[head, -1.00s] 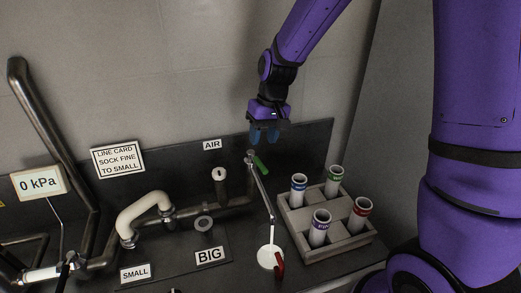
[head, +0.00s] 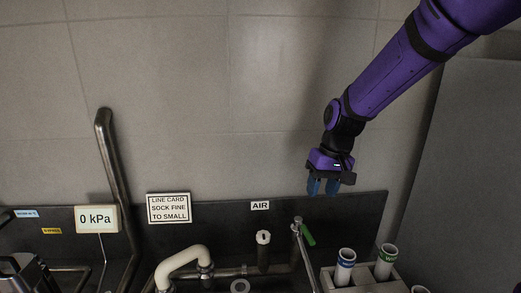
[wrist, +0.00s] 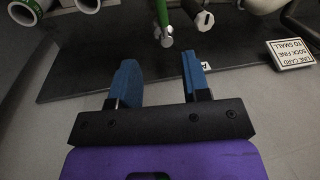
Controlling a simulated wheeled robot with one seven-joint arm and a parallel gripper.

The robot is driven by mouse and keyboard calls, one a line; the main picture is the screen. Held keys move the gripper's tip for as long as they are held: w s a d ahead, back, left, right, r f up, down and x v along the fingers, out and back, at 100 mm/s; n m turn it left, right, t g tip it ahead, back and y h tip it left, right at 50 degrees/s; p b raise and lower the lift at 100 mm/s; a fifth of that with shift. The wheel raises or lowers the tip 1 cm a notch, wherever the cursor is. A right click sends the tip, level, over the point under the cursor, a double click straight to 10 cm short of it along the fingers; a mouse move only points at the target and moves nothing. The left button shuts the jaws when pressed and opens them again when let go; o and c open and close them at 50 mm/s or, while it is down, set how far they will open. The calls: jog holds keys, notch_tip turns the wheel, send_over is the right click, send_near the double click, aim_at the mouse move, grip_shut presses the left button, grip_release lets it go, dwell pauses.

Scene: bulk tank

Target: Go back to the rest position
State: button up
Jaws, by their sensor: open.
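My gripper (head: 322,187) is open and empty, with its two blue fingers apart. It hangs in front of the wall, near the top edge of the dark back panel and above the green-handled valve (head: 306,235). In the wrist view my gripper (wrist: 158,82) shows nothing between its fingers. The green handle (wrist: 162,12) lies beyond the fingertips there, apart from them.
A rack (head: 328,278) with several labelled tubes stands at the lower right. A white bent pipe (head: 180,262), a capped stub (head: 263,252) and a 0 kPa gauge (head: 97,219) stand along the panel. A line card (head: 169,208) hangs at left. The space before the upper wall is clear.

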jog(key=s+d+r+t, duration=0.1)
jog(key=s+d+r, duration=0.2)
jog(key=s, duration=0.5)
jog(key=s+d+r+m+t+h, duration=0.1)
jog(key=s+d+r+t, duration=0.1)
jog(key=s+d+r, duration=0.2)
jog(key=s+d+r+t+h, duration=0.1)
jog(key=s+d+r+t, duration=0.1)
jog(key=s+r, duration=0.5)
jog(key=s+d, duration=0.1)
jog(key=s, duration=0.4)
jog(key=shift+d+r+m, duration=0.15)
jog(key=shift+r+m, duration=0.1)
jog(key=shift+m, duration=0.05)
jog(key=shift+w, duration=0.1)
dwell(2.0)
